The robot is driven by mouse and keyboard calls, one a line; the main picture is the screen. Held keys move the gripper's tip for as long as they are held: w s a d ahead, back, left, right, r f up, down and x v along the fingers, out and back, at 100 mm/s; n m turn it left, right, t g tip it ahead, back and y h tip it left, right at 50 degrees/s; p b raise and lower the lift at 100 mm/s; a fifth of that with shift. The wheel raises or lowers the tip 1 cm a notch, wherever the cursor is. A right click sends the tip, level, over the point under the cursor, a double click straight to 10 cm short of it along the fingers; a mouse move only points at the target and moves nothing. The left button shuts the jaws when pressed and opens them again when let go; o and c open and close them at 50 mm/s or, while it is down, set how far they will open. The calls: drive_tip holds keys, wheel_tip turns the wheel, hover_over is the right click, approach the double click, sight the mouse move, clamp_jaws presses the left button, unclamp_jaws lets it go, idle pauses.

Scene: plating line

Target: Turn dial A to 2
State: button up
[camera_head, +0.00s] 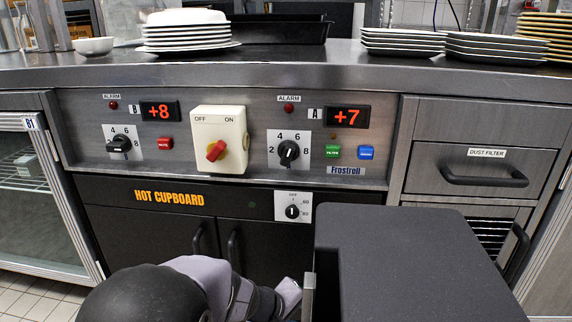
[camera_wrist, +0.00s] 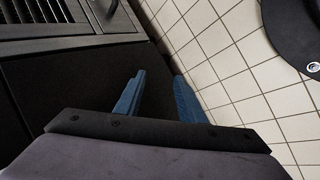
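Dial A (camera_head: 289,152) is a black knob on a white plate marked 2, 4, 6 and 8, on the right half of the steel control panel. Its exact pointer setting is too small to read surely. The A display (camera_head: 347,117) above right of it reads +7. My gripper (camera_wrist: 159,75) shows in the wrist view with two blue fingers apart and nothing between them. It points toward the tiled floor and a dark cupboard face, away from the dial. In the head view my arm is low, below the panel, and the gripper's fingers cannot be made out.
Dial B (camera_head: 121,144), the B display (camera_head: 160,111) and a red rotary switch (camera_head: 216,151) sit left of dial A. Green (camera_head: 333,151) and blue (camera_head: 366,153) buttons sit right of it. A smaller dial (camera_head: 292,212) lies below. Cupboard handles (camera_head: 233,248) stick out.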

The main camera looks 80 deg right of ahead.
drive_tip(key=w+d+r+m+t+h, duration=0.2)
drive_tip(key=w+m+t, duration=0.15)
drive_tip(key=w, duration=0.45)
drive_tip(key=w+d+r+m+t+h+b, duration=0.1)
drive_tip(key=d+r+m+h, duration=0.1)
drive_tip(key=r, duration=0.4)
drive_tip(key=w+d+r+m+t+h, duration=0.1)
drive_tip(key=w+d+r+m+h, duration=0.1)
drive_tip(key=r, duration=0.4)
drive_tip(key=w+d+r+m+t+h+b, duration=0.1)
drive_tip(key=w+d+r+m+t+h, duration=0.1)
drive_tip(key=r+h, duration=0.3)
drive_tip(key=shift+d+r+b, duration=0.35)
drive_tip(key=shift+d+r, duration=0.35)
drive_tip(key=shift+r, duration=0.05)
drive_tip(key=m+g+h+b, duration=0.2)
drive_tip(key=m+g+h, duration=0.3)
drive_tip(key=g, duration=0.1)
approach(287, 156)
drive_tip(key=d, duration=0.2)
drive_tip(key=shift+s+a+r+n+t, duration=0.15)
drive_tip(key=shift+s+r+n+t, duration=0.05)
drive_tip(key=shift+s+n+t, duration=0.1)
drive_tip(key=shift+p, duration=0.6)
drive_tip(key=p+x, duration=0.2)
drive_tip(key=p, duration=0.4)
drive_tip(key=shift+r+p, duration=0.2)
drive_tip(key=shift+p, duration=0.2)
drive_tip(key=shift+p, duration=0.5)
